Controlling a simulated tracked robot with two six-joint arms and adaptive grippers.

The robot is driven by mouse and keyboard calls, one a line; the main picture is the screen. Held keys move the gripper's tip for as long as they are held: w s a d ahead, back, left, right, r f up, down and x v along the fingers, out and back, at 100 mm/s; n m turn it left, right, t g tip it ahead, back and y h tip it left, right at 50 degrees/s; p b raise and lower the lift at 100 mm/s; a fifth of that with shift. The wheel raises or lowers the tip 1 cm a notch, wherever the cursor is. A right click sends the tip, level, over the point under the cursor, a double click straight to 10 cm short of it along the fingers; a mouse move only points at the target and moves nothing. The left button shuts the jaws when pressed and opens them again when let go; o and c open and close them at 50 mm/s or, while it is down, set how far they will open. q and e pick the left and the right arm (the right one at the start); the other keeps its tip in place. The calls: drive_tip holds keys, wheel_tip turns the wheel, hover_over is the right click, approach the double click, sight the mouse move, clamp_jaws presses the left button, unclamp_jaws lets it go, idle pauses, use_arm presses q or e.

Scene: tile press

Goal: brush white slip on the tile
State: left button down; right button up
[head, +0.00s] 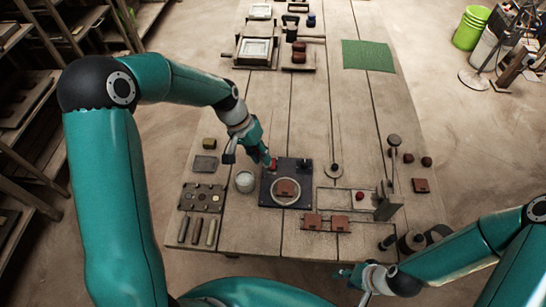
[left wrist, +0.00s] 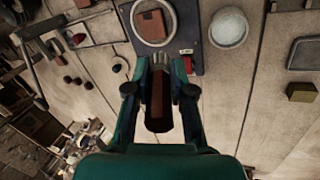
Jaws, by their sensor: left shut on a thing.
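A reddish-brown tile (head: 286,188) lies inside a pale ring on a dark square base (head: 268,199); the tile also shows in the left wrist view (left wrist: 151,24). A round pale bowl (head: 245,181) stands just left of the base, also at the top of the left wrist view (left wrist: 228,27). My left gripper (head: 266,158) is above the base's far left corner.
A red part (left wrist: 187,61) sits on the base's edge. A tray of small pieces (head: 202,197) and several sticks (head: 197,231) lie left. The table's middle is mostly clear; a green mat (head: 367,55) lies far off.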

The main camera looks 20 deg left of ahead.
use_arm(q)
drive_tip(key=shift+b, duration=0.35)
drive_tip(key=d+f+n+b, duration=0.1)
drive_tip(key=b, duration=0.2)
drive_tip(key=s+d+f+n+b, duration=0.1)
drive_tip(key=d+f+n+b, duration=0.1)
drive_tip(key=b, duration=0.1)
drive_tip(key=shift+s+d+t+b, duration=0.1)
drive_tip(key=shift+d+t+b, duration=0.2)
drive_tip(key=shift+t, duration=0.1)
